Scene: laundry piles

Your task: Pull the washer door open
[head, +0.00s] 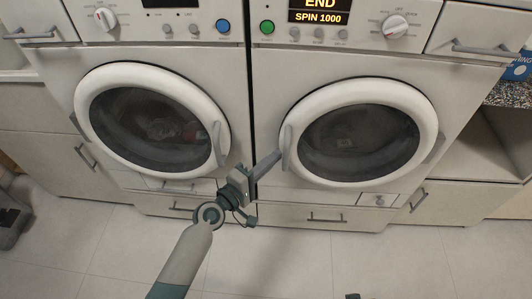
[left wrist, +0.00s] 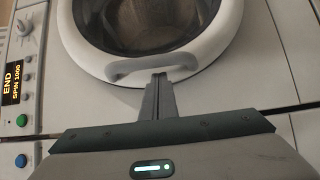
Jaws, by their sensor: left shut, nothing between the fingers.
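The washer (head: 462,110), with "END" and "SPIN 1000" on its display, stands on the right in the head view. Its round white-rimmed door (head: 424,108) looks closed, with a grey handle (head: 287,149) on the left of the rim. My left gripper (head: 278,157) is shut and its fingertips are at that handle. In the left wrist view the shut fingers (left wrist: 159,80) reach the curved handle (left wrist: 130,69) near its middle, on the door rim (left wrist: 222,50). I cannot tell whether they touch it.
A second front-loading machine (head: 62,65) stands directly to the left, its round door (head: 90,125) closed, with a handle (head: 217,143) near my left gripper. Drawers (head: 300,214) run below the machines. An open cabinet (head: 478,145) is at the right. The tiled floor (head: 300,265) in front is mostly clear.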

